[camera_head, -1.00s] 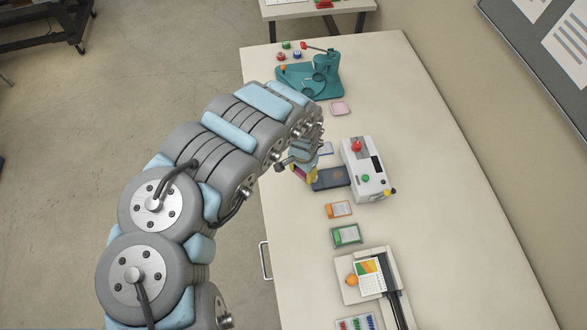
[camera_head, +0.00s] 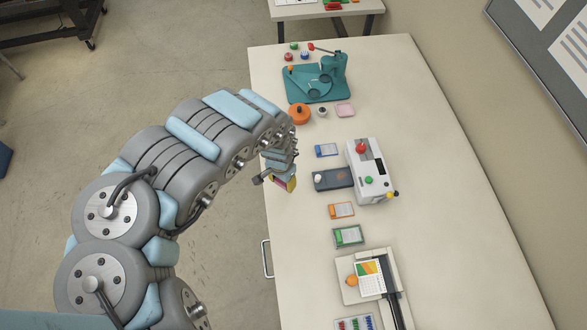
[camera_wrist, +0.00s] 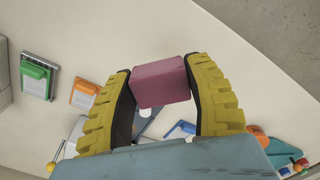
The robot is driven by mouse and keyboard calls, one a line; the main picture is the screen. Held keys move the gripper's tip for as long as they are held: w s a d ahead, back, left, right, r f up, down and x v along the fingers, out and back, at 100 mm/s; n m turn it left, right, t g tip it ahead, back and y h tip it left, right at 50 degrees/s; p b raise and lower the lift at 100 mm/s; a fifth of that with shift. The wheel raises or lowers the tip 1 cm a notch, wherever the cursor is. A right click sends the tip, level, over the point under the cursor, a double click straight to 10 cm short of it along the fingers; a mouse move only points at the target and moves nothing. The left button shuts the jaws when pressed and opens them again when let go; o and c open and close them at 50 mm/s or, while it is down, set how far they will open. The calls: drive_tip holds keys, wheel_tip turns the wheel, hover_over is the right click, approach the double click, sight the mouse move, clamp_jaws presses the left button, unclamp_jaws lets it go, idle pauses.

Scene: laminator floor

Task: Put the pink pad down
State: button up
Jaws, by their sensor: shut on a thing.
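My gripper (camera_wrist: 160,75) is shut on the pink pad (camera_wrist: 160,84), a mauve-pink block held between two ribbed yellow fingers in the wrist view. In the head view my gripper (camera_head: 286,183) hangs at the table's left edge, left of the dark plate of the white machine. The pad is mostly hidden there by the fingers. It looks raised above the table (camera_head: 430,215); I cannot tell the exact height. A separate flat pink square (camera_head: 344,110) lies on the table below the teal press.
The white machine (camera_head: 371,171) with red and green knobs stands right of my gripper. A blue-topped card (camera_head: 327,150), an orange one (camera_head: 341,210) and a green one (camera_head: 348,236) lie nearby. The teal press (camera_head: 318,82) is farther back. The table's right side is clear.

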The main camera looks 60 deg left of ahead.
drive_tip(key=shift+w+a+f+b, duration=1.55)
drive_tip(key=shift+w+a+f, duration=0.25)
drive_tip(key=shift+a, duration=0.2)
drive_tip(key=shift+w+a+f+b, duration=1.5)
drive_tip(key=shift+w+a+f, duration=0.3)
drive_tip(key=shift+a, duration=0.2)
drive_tip(key=shift+f, duration=0.25)
drive_tip(key=shift+w+a+f, duration=0.25)
drive_tip(key=shift+w+f, duration=0.05)
drive_tip(key=shift+w, duration=0.05)
drive_tip(key=shift+w+a+f, duration=0.1)
drive_tip(key=shift+a+f, duration=0.05)
drive_tip(key=shift+f, duration=0.1)
drive_tip(key=shift+a+f+b, duration=0.15)
drive_tip(key=shift+a+b, duration=0.1)
drive_tip(key=shift+b, duration=0.1)
drive_tip(key=shift+f+b, duration=0.85)
drive_tip(key=shift+f, duration=0.8)
drive_tip(key=shift+f, duration=0.2)
